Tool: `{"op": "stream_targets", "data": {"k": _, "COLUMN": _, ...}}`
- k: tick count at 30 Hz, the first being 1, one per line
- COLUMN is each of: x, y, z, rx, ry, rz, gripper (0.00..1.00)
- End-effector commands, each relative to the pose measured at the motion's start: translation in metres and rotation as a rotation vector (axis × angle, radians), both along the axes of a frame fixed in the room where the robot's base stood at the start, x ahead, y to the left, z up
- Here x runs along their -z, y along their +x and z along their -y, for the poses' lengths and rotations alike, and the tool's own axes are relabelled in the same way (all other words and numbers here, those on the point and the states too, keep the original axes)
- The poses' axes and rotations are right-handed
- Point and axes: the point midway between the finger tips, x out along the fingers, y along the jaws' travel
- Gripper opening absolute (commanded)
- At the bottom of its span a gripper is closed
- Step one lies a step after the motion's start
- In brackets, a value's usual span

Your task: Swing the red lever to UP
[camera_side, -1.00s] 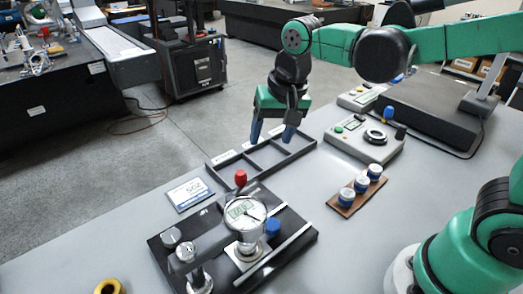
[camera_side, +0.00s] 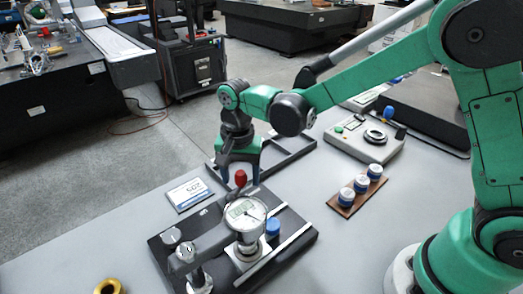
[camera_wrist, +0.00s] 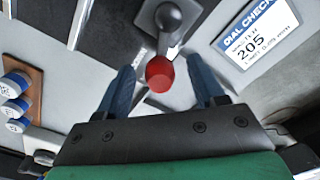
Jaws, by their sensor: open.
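The red lever's knob (camera_side: 241,177) stands just behind the dial gauge (camera_side: 245,212) on the black base in the side view; its stem is mostly hidden by the dial. In the wrist view the red knob (camera_wrist: 160,74) lies between my two blue fingers, with clear space on both sides. My gripper (camera_side: 240,178) is open and points down at the knob, behind it as seen from the side; the fingers (camera_wrist: 161,68) do not appear to touch it. No UP marking is readable.
The black base (camera_side: 165,258) carries a blue knob (camera_side: 273,226) and a silver rail. A white card (camera_side: 188,194) lies to the left. A dark tray (camera_side: 296,152) is behind my gripper. A wooden strip (camera_side: 342,205) with blue-white pieces is on the right. A yellow ring (camera_side: 108,286) sits front left.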

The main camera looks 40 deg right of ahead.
Motion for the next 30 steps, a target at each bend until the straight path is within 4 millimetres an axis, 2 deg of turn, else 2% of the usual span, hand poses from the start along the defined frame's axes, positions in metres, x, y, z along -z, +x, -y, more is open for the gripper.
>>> {"op": "stream_targets", "data": {"k": 6, "x": 0.0006, "y": 0.0001, "z": 0.0001, "rx": 0.000, "ry": 0.000, "rz": 0.000, "gripper": 0.62}}
{"op": "stream_targets", "data": {"k": 8, "x": 0.0006, "y": 0.0001, "z": 0.0001, "rx": 0.000, "ry": 0.000, "rz": 0.000, "gripper": 0.48}}
{"op": "stream_targets", "data": {"k": 13, "x": 0.0004, "y": 0.0001, "z": 0.0001, "rx": 0.000, "ry": 0.000, "rz": 0.000, "gripper": 0.00}}
{"op": "stream_targets", "data": {"k": 23, "x": 0.0003, "y": 0.0009, "z": -0.0004, "rx": -0.025, "ry": 0.000, "rz": 0.000, "gripper": 0.00}}
{"op": "stream_targets", "data": {"k": 30, "x": 0.0002, "y": 0.0053, "z": -0.0028, "rx": -0.139, "ry": 0.000, "rz": -0.001, "gripper": 0.00}}
